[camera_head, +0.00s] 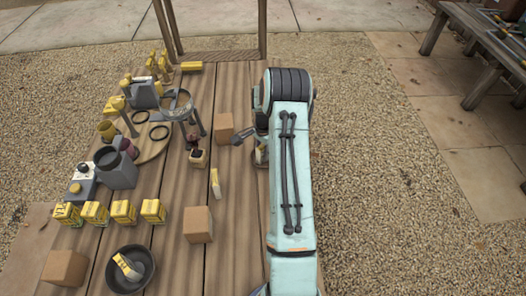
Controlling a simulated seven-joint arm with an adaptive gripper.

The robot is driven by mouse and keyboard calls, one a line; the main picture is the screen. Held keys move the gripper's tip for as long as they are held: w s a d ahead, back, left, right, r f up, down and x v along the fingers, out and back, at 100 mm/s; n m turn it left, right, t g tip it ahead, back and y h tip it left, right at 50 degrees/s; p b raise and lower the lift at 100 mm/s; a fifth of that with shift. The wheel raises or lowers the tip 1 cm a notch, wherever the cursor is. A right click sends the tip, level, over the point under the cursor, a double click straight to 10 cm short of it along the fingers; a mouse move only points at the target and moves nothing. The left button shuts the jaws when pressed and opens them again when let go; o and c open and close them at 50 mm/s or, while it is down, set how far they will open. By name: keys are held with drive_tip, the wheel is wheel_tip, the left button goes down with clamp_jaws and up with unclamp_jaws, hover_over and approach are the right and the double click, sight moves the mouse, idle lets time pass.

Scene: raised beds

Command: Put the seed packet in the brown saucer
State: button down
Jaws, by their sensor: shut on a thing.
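My gripper (248,138) is largely hidden behind my own pale blue arm, at the right side of the plank table. A dark grey part of it sticks out to the left of the arm, near a cardboard-brown box. A small pale and yellowish thing (260,155) shows just below it at the arm's edge; I cannot tell whether it is the seed packet. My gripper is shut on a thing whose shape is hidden. I cannot pick out a brown saucer for certain. A dark round dish (144,284) at the front left holds a yellow and white item (127,266).
Brown boxes (198,224) stand at the middle and front. Several yellow boxes (124,211) form a row at left. A round wooden board (152,151), grey pot (116,169) and sieve-like stand (178,104) crowd the back left. A slim yellow-white item (215,184) lies mid-table.

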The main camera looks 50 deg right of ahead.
drive_tip(key=c, duration=1)
unclamp_jaws()
drive_tip(key=shift+f, duration=0.15)
